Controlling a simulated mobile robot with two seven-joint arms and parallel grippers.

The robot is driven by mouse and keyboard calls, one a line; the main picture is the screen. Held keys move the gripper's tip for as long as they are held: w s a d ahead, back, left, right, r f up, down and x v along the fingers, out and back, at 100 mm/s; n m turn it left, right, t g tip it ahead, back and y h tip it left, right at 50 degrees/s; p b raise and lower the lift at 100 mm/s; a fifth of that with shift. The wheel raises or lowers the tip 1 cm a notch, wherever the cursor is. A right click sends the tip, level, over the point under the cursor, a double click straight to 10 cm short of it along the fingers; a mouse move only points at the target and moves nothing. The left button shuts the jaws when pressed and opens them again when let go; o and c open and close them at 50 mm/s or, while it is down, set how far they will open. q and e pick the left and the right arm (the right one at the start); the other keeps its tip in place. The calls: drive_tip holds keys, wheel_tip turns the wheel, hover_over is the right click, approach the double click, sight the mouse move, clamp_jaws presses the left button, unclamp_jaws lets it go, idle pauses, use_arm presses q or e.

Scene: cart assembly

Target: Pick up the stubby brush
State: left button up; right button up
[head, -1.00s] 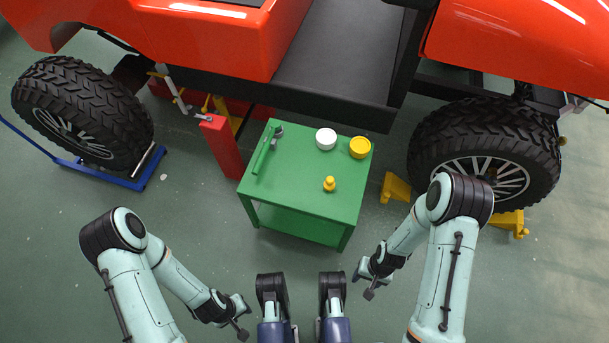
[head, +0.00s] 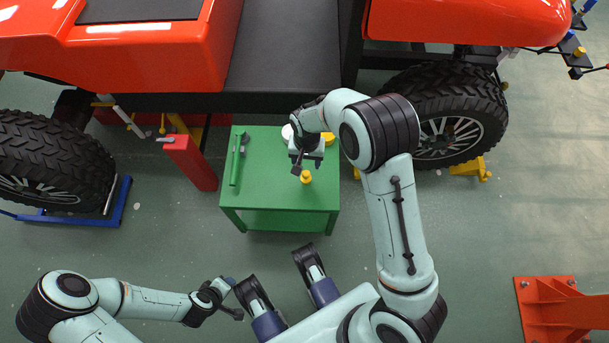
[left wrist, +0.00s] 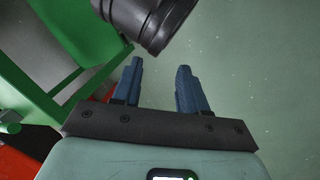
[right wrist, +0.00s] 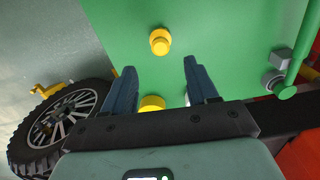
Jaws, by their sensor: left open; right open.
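The stubby brush, seemingly the small yellow knobbed piece (head: 306,177), stands upright on the green cart's top (head: 262,185), near its front right. My right gripper (head: 299,167) is over the cart just behind and left of it, open and empty. In the right wrist view the brush (right wrist: 159,41) shows beyond the open fingertips (right wrist: 160,75), roughly between their lines and apart from them. My left gripper (head: 234,298) is low at the left front, away from the cart. The left wrist view shows its fingers (left wrist: 160,72) open with nothing between.
A yellow tin (head: 328,139) and a white tin (head: 287,132), partly hidden by my right arm, stand at the cart's back. A green-handled tool (head: 238,160) lies at its left. A red vehicle (head: 180,60) with big tyres is behind. The cart's front middle is clear.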

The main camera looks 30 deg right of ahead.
sight(306, 173)
wheel_tip(306, 173, down, 4)
drive_tip(key=shift+f+b, duration=0.25)
drive_tip(key=shift+b, duration=0.3)
drive_tip(key=shift+f, duration=0.55)
wheel_tip(306, 173, down, 4)
drive_tip(key=shift+r+b, duration=0.2)
drive_tip(key=shift+b, duration=0.7)
use_arm(q)
drive_tip(key=f, duration=0.1)
drive_tip(key=a+f, duration=0.1)
drive_tip(key=f, duration=0.1)
drive_tip(key=a+f, duration=0.1)
drive_tip(key=shift+w+f, duration=0.1)
drive_tip(key=shift+f, duration=0.15)
use_arm(e)
drive_tip(key=shift+r, duration=0.1)
drive_tip(key=c, duration=0.9)
